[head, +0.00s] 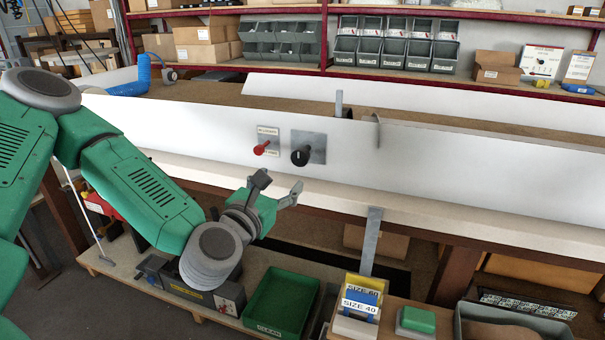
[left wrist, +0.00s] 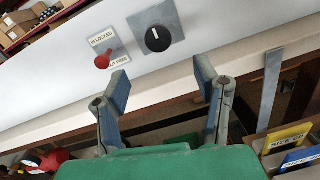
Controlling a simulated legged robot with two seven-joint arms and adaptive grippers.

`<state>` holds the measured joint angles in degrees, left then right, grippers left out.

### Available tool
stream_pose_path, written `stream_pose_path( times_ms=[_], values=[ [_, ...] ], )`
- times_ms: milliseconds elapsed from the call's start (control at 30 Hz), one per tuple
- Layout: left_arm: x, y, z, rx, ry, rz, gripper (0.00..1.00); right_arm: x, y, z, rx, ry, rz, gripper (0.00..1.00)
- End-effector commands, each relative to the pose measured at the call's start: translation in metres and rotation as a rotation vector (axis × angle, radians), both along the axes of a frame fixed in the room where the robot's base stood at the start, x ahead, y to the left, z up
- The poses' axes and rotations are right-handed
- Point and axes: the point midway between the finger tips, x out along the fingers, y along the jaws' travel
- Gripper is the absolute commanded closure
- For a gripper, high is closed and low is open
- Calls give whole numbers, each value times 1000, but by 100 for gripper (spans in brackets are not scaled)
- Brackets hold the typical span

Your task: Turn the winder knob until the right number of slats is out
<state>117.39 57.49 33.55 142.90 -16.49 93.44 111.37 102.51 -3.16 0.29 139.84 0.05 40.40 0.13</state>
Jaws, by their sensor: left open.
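The black winder knob (head: 300,156) sits on a square grey plate on the white panel (head: 450,165). It also shows in the left wrist view (left wrist: 157,39), with a white mark on its face. Left of it is a red lever (head: 262,148) on a label plate; the wrist view reads "IN LOCKED" above the lever (left wrist: 102,61). My left gripper (head: 279,185) is open and empty, below and in front of the knob and lever, touching neither. Its spread fingers (left wrist: 162,78) point toward the panel. No slats can be made out for certain. My right gripper is out of view.
A grey metal strip (head: 371,242) hangs below the bench edge, right of my gripper. Below are a green tray (head: 281,302), yellow and blue size cards (head: 362,297) and a green block (head: 417,320). Shelves with bins (head: 395,48) stand behind.

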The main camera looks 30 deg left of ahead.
Motion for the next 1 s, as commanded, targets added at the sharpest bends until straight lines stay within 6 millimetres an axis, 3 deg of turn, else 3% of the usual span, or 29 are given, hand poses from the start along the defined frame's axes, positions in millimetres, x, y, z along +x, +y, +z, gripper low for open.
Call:
stream_pose_path(
  times_ms=[33,300,433,700,1000],
  values=[
    [2,1,-5,-3,-6,0,44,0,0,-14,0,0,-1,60],
    [7,7,-6,-17,-8,-8,44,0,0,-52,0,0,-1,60],
    [37,12,-6,-13,-8,-7,44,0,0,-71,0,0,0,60],
    [89,16,1,-7,-3,-8,44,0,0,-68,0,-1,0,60],
    [115,25,-1,-13,-2,-9,44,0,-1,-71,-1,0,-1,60]
  ],
)
